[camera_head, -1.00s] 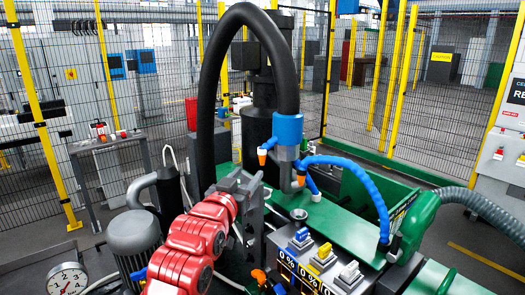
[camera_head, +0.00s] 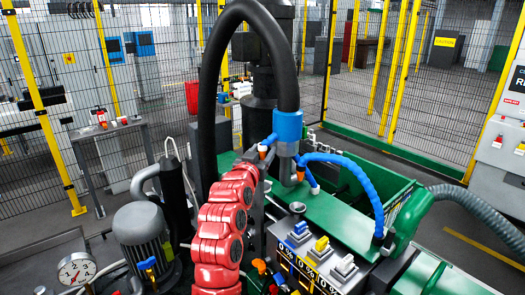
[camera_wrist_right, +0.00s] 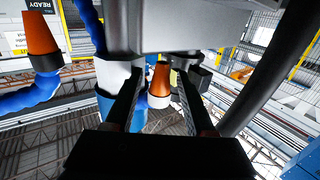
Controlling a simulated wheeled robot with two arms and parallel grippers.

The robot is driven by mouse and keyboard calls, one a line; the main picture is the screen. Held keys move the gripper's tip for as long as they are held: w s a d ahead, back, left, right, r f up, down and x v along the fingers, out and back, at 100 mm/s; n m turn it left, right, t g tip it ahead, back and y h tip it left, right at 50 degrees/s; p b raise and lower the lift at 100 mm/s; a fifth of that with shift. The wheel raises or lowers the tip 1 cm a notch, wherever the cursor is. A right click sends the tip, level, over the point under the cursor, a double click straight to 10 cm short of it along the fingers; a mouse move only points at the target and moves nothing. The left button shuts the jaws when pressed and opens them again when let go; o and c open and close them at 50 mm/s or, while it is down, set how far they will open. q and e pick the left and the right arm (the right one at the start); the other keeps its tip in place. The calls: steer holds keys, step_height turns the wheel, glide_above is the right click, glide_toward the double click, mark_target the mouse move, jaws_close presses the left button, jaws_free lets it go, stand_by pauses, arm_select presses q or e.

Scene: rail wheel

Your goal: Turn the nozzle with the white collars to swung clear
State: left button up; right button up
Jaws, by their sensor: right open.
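The nozzle with the white collar (camera_wrist_right: 159,100) and orange tip shows in the right wrist view between the two dark fingers of my open right gripper (camera_wrist_right: 160,76). I cannot tell whether either finger touches it. In the head view a nozzle with a white collar (camera_head: 269,141) sticks out to the left of the blue holder (camera_head: 288,126). My right gripper (camera_head: 257,161), at the end of the red arm, is close to it and partly hidden by the arm. Another orange nozzle (camera_wrist_right: 40,33), with a dark collar, hangs at the left of the wrist view. My left gripper is not in view.
A thick black hose (camera_head: 213,90) arches over the blue holder. A blue segmented hose (camera_head: 365,180) curves down at the right. A green machine bed (camera_head: 345,219) and a panel with coloured switches (camera_head: 318,255) lie below. A gauge (camera_head: 77,269) stands front left.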

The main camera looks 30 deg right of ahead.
jaws_close()
stand_by(1.4)
